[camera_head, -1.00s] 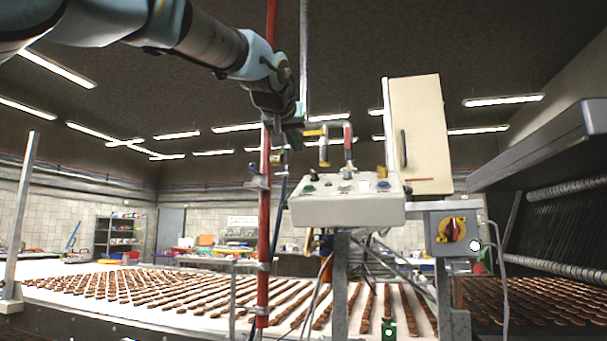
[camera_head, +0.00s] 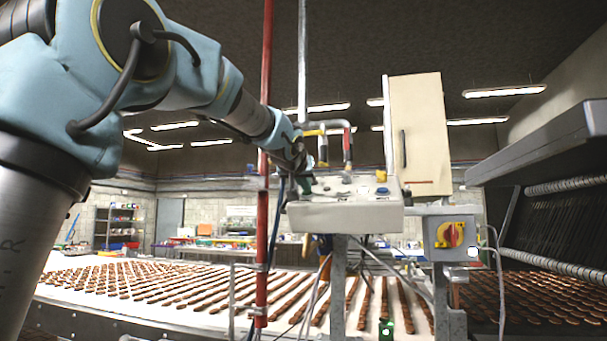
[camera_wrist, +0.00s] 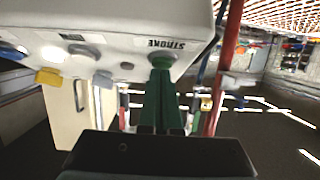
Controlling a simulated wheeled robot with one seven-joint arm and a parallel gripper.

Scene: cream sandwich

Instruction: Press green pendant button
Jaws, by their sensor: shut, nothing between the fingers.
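The control box (camera_head: 345,217) is a pale panel on a post, with several buttons and knobs on its top. It also shows in the wrist view (camera_wrist: 110,22). My gripper (camera_head: 304,188) is at the box's left end, coming down from the upper left. In the wrist view, my gripper's green fingers (camera_wrist: 162,72) are together and empty. Their tips are at a round green button (camera_wrist: 162,61) beside the "STROKE" lettering. The fingers cover part of the button; I cannot tell whether it is touched or pressed in. In the head view the button is hidden behind the gripper.
A red vertical pole (camera_head: 265,215) stands close left of the gripper. A cream cabinet (camera_head: 418,135) and a yellow-red switch (camera_head: 451,234) are to the right. A conveyor with biscuit rows (camera_head: 170,290) lies behind.

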